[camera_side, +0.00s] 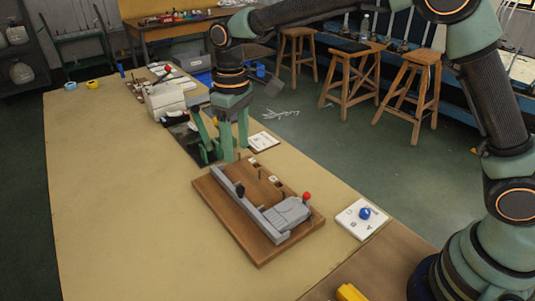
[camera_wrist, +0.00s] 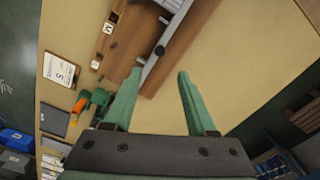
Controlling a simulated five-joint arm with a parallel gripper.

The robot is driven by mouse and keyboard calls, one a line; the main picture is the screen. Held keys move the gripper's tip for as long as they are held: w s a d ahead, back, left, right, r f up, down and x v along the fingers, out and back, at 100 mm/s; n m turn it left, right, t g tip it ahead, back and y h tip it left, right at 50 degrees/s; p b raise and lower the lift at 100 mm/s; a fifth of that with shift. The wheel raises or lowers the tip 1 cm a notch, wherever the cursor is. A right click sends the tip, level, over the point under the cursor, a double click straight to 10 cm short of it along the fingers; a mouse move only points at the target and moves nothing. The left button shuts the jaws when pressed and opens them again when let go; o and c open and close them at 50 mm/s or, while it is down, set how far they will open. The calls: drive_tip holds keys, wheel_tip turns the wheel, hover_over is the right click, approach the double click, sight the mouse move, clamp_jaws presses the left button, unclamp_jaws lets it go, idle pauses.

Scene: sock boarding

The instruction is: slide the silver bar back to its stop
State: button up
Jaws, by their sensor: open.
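The silver bar (camera_side: 250,207) is a long grey rail lying lengthwise on a brown wooden board (camera_side: 222,212). A black knob (camera_side: 240,190) stands up from it. My gripper (camera_side: 236,154) is open and empty, above the far end of the board. In the wrist view, the open fingers (camera_wrist: 160,72) point toward the bar's near end (camera_wrist: 147,72), and the black knob (camera_wrist: 160,50) shows just beyond. No contact with the bar is visible. A grey block (camera_side: 288,211) with a red knob (camera_side: 306,196) sits at the board's near right end. I cannot tell which part is the stop.
Small pegs and white labels (camera_side: 274,180) line the board's right side. A white card with a blue knob (camera_side: 363,214) lies to the right. The tan table (camera_side: 110,190) is clear on the left.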

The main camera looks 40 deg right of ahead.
sight(240, 188)
wheel_tip(240, 188, down, 11)
idle(0.4)
clamp_jaws()
drive_tip(key=shift+r, duration=0.1)
idle(1.3)
